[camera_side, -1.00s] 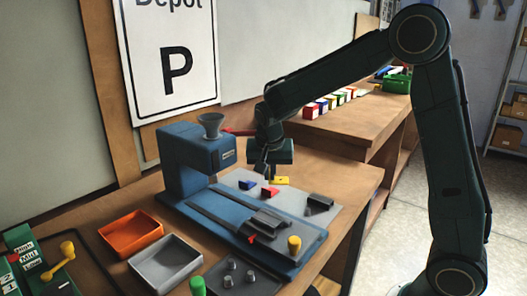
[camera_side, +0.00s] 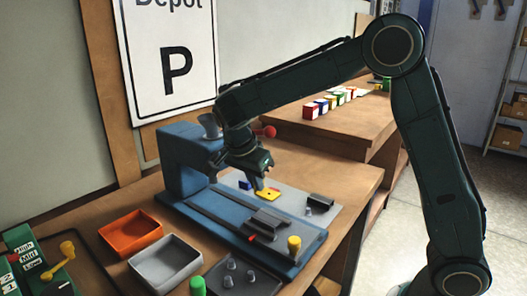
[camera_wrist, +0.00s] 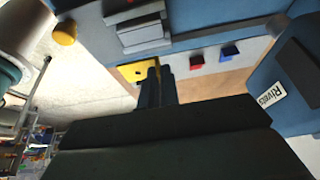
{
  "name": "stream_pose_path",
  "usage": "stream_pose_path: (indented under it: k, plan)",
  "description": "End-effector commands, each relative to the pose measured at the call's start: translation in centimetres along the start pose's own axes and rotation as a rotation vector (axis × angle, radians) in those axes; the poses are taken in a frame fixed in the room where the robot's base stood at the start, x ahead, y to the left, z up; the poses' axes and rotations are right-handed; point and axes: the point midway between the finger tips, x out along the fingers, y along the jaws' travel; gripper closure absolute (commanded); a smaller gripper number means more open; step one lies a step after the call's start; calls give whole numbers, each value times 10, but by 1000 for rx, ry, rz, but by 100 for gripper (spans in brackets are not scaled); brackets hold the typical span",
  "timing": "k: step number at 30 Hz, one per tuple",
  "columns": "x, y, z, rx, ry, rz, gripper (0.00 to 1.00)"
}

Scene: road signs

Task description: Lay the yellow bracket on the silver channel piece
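The yellow bracket (camera_side: 268,195) is at the fingertips of my gripper (camera_side: 260,184), over the grey plate beside the blue machine. In the wrist view the yellow bracket (camera_wrist: 133,72) shows at the fingers (camera_wrist: 159,82), which look closed on its edge. The grip itself is partly hidden. The silver channel piece (camera_side: 268,219) lies on the blue machine's slide, nearer the camera than the bracket and apart from it. It also shows as a grey stepped piece in the wrist view (camera_wrist: 140,32).
A blue block (camera_side: 245,185) is left of the bracket; a red block (camera_wrist: 197,62) shows in the wrist view. A dark channel-shaped piece (camera_side: 320,203) stands right on the plate. A yellow knob (camera_side: 294,243) is at the slide's end. Orange (camera_side: 131,232) and grey (camera_side: 166,263) trays stand left.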

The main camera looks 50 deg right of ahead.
Motion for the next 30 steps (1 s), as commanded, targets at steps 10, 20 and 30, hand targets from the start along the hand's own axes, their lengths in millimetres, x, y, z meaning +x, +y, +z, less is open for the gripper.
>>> stream_pose_path:
  k: [10, 20, 30]
  plan:
    - [27, 0, 11, -1, 0, -1, 100]
    - [44, 1, 18, -3, 0, 3, 100]
    - [64, 0, 27, -1, -2, -1, 100]
